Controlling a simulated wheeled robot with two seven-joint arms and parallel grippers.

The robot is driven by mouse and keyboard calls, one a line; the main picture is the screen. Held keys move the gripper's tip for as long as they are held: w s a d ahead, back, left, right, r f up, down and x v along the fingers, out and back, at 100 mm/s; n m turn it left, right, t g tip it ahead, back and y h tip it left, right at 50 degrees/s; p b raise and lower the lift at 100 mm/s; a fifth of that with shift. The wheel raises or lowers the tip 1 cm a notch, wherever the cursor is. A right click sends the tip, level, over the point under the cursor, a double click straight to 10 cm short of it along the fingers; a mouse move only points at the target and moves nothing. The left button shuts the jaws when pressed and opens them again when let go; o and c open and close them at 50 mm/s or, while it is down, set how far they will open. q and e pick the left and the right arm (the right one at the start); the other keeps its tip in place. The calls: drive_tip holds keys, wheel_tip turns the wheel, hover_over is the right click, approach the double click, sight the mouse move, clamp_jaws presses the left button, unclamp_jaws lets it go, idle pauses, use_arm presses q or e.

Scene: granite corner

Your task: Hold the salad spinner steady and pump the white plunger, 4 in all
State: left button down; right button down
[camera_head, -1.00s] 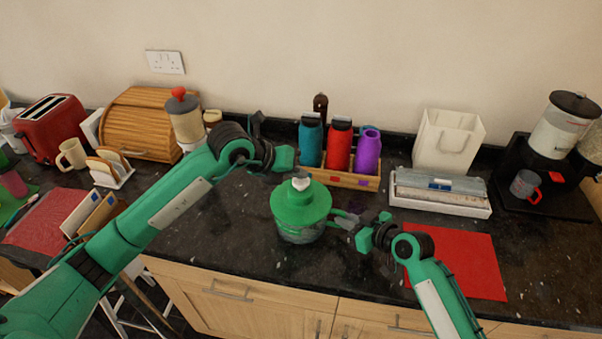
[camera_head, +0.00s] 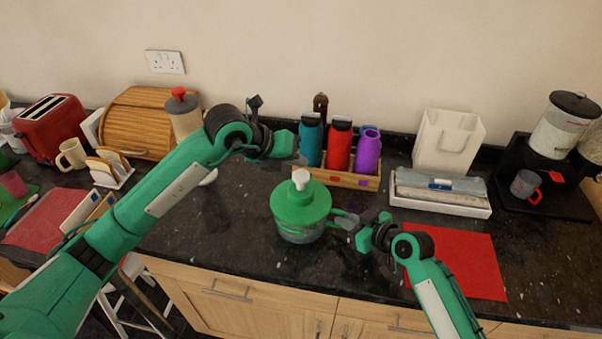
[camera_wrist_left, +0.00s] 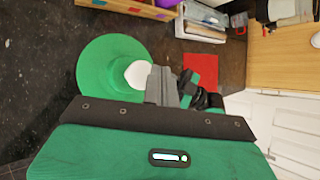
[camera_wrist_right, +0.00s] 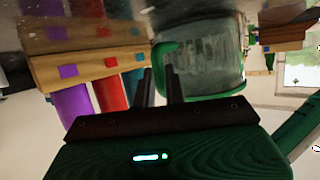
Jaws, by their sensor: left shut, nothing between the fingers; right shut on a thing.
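The salad spinner (camera_head: 299,212) stands upright on the dark counter, with a green lid, a clear bowl and a white plunger (camera_head: 301,178) standing up from the lid's centre. My left gripper (camera_head: 300,160) is shut and empty, just above the plunger; a small gap seems to separate them, though contact is hard to judge. In the left wrist view its fingers (camera_wrist_left: 158,82) overlap the edge of the white plunger (camera_wrist_left: 137,74). My right gripper (camera_head: 346,222) is shut on the spinner's green handle at the right side. In the right wrist view the fingers (camera_wrist_right: 160,84) straddle the green handle.
A wooden rack (camera_head: 345,179) with teal, red and purple bottles stands close behind the spinner. A red mat (camera_head: 470,262) lies to the right, beneath my right arm. A white tray (camera_head: 440,205) with rolls is behind it. Bare counter lies left of the spinner.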

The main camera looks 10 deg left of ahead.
sight(297, 176)
use_arm(q)
drive_tip(key=shift+r, duration=2.2)
idle(0.7)
wheel_tip(297, 176, up, 4)
drive_tip(key=shift+f, duration=0.1)
drive_tip(key=shift+f, duration=0.15)
drive_tip(key=shift+f, duration=4.3)
drive_tip(key=shift+f, duration=0.1)
drive_tip(key=shift+f, duration=0.3)
